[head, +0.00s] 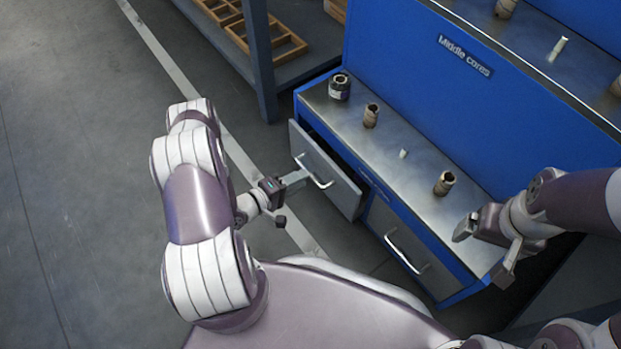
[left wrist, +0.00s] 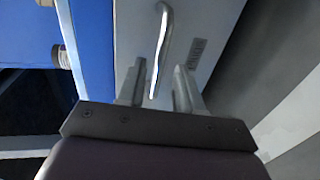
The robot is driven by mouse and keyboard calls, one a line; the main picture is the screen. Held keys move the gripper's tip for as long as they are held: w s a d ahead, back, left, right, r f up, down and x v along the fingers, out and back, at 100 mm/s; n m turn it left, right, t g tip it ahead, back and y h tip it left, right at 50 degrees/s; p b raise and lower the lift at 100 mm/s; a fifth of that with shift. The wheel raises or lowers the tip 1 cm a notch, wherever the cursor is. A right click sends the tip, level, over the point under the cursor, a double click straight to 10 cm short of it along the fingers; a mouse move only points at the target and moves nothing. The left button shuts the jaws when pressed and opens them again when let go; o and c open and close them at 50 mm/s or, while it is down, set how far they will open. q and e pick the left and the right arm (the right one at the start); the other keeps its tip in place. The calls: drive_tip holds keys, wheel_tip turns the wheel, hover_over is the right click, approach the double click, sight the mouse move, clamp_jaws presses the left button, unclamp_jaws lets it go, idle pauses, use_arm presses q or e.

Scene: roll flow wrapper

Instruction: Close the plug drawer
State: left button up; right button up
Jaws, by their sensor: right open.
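The left grey drawer (head: 342,180) under the blue bench is partly pulled out, with a dark gap behind its front. Its front also shows in the left wrist view (left wrist: 220,20), with a small label (left wrist: 197,52) too blurred to read. Its bar handle (head: 318,172) shows in the left wrist view (left wrist: 162,45) too. My left gripper (head: 288,200) is at this handle. In the left wrist view its fingers (left wrist: 159,90) stand apart, with the handle's end between them and gaps visible. My right gripper (head: 485,250) is open and empty near the bench's right end.
A second drawer (head: 410,250) to the right is shut. Several cores, including a dark one (head: 339,86) and a brown one (head: 445,183), stand on the metal bench top (head: 420,160). A shelf post (head: 260,60) stands at the back left. The floor at left is clear.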

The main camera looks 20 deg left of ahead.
sight(321, 167)
use_arm(q)
drive_tip(key=b+x, duration=0.1)
drive_tip(key=x, duration=0.3)
drive_tip(key=shift+w, duration=0.15)
use_arm(e)
wheel_tip(321, 167, down, 2)
drive_tip(key=shift+f, duration=0.15)
use_arm(q)
clamp_jaws()
drive_tip(key=shift+w+d, duration=0.2)
drive_tip(key=shift+w, duration=0.05)
drive_tip(key=x, duration=0.3)
drive_tip(key=shift+w+d+r, duration=0.1)
drive_tip(key=shift+w+r, duration=0.2)
drive_tip(key=shift+r, duration=0.05)
unclamp_jaws()
drive_tip(key=shift+d, duration=0.1)
use_arm(e)
drive_tip(key=shift+w+d+r, duration=0.25)
drive_tip(key=shift+w+d, duration=0.3)
drive_tip(key=shift+w, duration=0.35)
